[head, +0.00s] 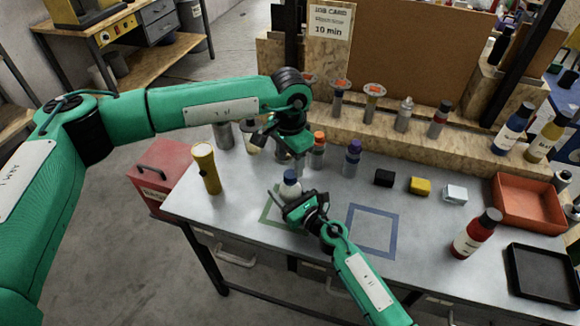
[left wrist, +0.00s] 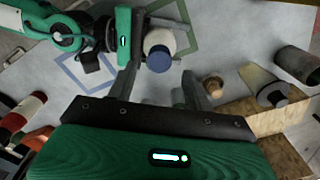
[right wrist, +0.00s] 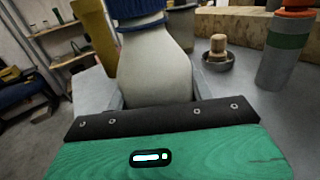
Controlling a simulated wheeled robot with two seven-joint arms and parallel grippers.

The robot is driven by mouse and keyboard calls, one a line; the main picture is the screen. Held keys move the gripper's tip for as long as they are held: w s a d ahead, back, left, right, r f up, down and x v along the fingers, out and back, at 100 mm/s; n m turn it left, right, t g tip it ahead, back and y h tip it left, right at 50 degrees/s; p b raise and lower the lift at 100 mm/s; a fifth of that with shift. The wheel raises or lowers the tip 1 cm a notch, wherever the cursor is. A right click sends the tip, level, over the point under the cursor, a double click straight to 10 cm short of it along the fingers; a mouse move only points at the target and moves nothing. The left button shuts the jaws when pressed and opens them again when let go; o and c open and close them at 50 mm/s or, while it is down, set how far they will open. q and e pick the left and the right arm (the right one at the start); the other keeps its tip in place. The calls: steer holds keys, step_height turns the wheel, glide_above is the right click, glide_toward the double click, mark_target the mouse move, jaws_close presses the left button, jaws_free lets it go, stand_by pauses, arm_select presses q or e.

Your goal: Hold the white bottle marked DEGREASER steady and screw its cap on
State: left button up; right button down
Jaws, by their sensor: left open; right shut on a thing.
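The white bottle (head: 291,189) with a blue cap (head: 291,175) stands upright over the green square outline on the bench. Its marking is not readable. My right gripper (head: 300,206) is shut on the bottle's body from the front; the right wrist view shows the white body (right wrist: 152,68) close up, with the ribbed blue cap (right wrist: 143,20) on top. My left gripper (head: 290,158) is open above the bottle, pointing down. In the left wrist view the blue cap (left wrist: 158,58) shows between the open fingers; I cannot tell whether they touch it.
An orange-capped bottle (head: 319,150) and a purple-capped bottle (head: 352,158) stand behind on the right. The blue square outline (head: 373,230) is empty. A red bottle (head: 474,233), red tray (head: 530,205) and black tray (head: 542,275) are farther right.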

arm_select(q)
steer(key=shift+r, duration=0.35)
steer(key=shift+c, duration=0.4)
